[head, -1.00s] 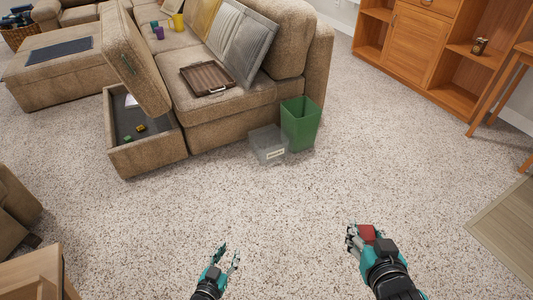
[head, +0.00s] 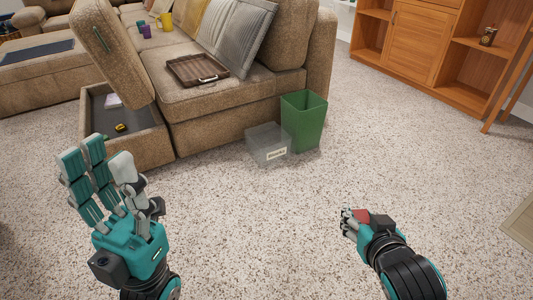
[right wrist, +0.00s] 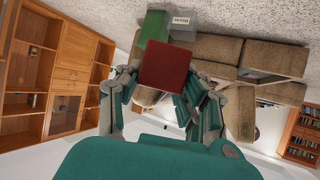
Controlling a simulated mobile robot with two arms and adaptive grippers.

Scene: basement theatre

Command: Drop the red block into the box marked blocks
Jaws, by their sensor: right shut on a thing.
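The red block (head: 362,215) is held in my right gripper (head: 350,222), above the carpet at the lower right of the head view. In the right wrist view the red block (right wrist: 165,68) sits between the fingers, which are closed around its sides. The box marked blocks (head: 268,146) is a clear, low box with a white label, on the carpet at the sofa's end. It also shows small in the right wrist view (right wrist: 182,27). My right gripper is apart from it, nearer to me and to the right. My left gripper (head: 100,175) is raised, open and empty at the lower left.
A green bin (head: 303,120) stands close against the right side of the box. The sofa (head: 215,120) is behind, with an open storage compartment (head: 125,130) and a brown tray (head: 197,70). A wooden cabinet (head: 420,45) stands at the back right. The carpet between is clear.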

